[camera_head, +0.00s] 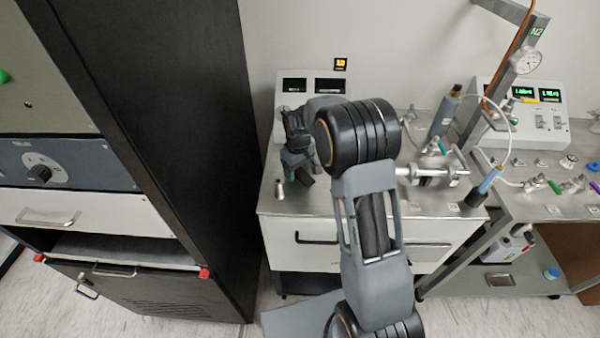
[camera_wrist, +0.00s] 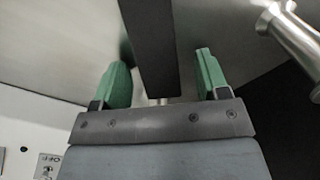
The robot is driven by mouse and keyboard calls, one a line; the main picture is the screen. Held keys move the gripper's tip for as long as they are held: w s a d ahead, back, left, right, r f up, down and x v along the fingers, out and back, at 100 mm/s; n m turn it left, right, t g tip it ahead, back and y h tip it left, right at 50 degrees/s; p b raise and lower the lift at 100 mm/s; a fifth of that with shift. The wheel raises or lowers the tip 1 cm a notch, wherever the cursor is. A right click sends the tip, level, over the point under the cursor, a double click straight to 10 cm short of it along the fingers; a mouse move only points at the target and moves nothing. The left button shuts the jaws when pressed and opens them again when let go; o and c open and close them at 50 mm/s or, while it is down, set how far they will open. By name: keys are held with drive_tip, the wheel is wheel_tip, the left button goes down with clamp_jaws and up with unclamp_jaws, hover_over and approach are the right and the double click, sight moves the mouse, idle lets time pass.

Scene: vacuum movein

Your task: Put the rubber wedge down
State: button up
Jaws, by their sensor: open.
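My gripper (camera_wrist: 163,82) is open, with its two green fingertips apart. A long black bar, seemingly the rubber wedge (camera_wrist: 150,45), runs between the fingers in the wrist view, with a gap on each side. It appears to lie on the steel bench top (camera_wrist: 215,25). In the head view my gripper (camera_head: 297,165) is low over the left part of the steel bench top (camera_head: 330,207), partly hidden by my arm. A small dark piece by the fingers, likely the wedge (camera_head: 307,181), shows there.
A small metal cylinder (camera_head: 280,188) stands left of my gripper. A display box (camera_head: 292,92) is behind it. Metal vacuum fittings (camera_head: 437,172) and a blue-grey bottle (camera_head: 446,110) are to the right. A tall black cabinet (camera_head: 190,130) stands close on the left.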

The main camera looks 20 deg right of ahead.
drive_tip(key=shift+f, duration=0.1)
drive_tip(key=c, duration=1.1)
